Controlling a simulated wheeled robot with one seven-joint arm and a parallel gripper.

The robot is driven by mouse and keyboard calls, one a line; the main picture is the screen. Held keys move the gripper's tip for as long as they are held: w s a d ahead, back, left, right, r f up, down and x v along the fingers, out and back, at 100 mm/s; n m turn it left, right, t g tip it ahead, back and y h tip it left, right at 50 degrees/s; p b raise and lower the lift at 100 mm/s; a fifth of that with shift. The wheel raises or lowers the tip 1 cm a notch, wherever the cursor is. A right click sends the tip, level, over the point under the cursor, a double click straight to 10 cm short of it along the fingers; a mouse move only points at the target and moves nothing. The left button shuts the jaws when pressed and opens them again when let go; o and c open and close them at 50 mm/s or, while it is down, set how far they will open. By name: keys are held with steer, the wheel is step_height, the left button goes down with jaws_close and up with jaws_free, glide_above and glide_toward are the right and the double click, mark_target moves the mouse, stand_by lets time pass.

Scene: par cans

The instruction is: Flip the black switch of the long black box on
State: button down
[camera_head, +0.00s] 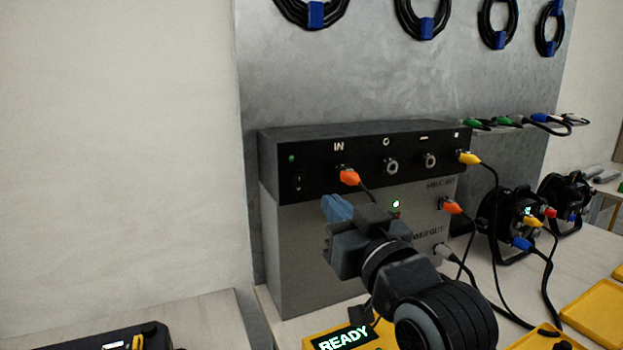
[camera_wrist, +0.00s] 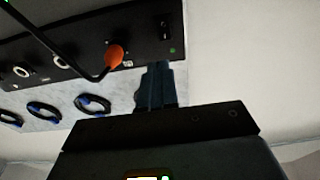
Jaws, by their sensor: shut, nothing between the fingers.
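The long black box (camera_head: 320,155) sits on top of a grey box. Its black switch (camera_head: 297,182) is at the left end of the front face, below a small green light (camera_head: 291,158). The switch's position is too small to tell. In the wrist view the box is upside down, with the switch (camera_wrist: 164,27) near its end. My gripper (camera_head: 335,207) is shut and empty, its blue fingers in front of the boxes, lower and to the right of the switch. The fingers (camera_wrist: 156,66) also show in the wrist view, near the box's edge and apart from the switch.
An orange plug (camera_head: 349,177) with a black cable sits in the IN socket beside the switch. The grey box (camera_head: 300,250) below carries more plugs. A yellow READY device (camera_head: 345,338) lies on the table. Free room is left of the boxes.

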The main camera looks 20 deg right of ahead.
mark_target(304, 175)
steer(key=w, duration=0.3)
steer(key=w+r+p, duration=0.1)
steer(key=w, duration=0.5)
steer(key=shift+r+p, duration=0.15)
steer(key=shift+p, duration=0.15)
steer(key=shift+w+r, duration=0.15)
